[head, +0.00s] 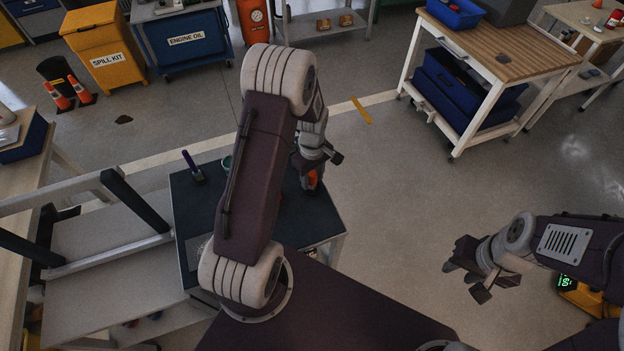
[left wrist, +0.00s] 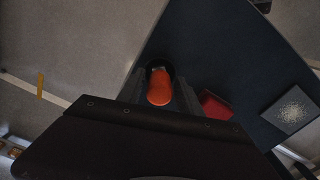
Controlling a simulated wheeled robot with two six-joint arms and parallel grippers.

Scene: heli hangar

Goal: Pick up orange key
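The orange key (head: 312,179) shows as a small orange piece at the right side of the dark table, under my left gripper (head: 318,168). In the left wrist view the orange key (left wrist: 159,90) is a rounded orange shape with a dark ring at its far end. My left gripper (left wrist: 161,96) has a finger on each side of it. The fingers look apart, with a dark gap beside the key; contact cannot be made out. My arm hides part of the table in the head view. My right gripper (head: 474,273) is open and empty over the floor at right.
The dark table (head: 187,215) also holds a purple-handled thing (head: 191,165). A red thing (left wrist: 214,106) and a patterned square plate (left wrist: 291,109) lie near the key. A wooden-topped workbench (head: 500,45) stands at the back right. The floor between is clear.

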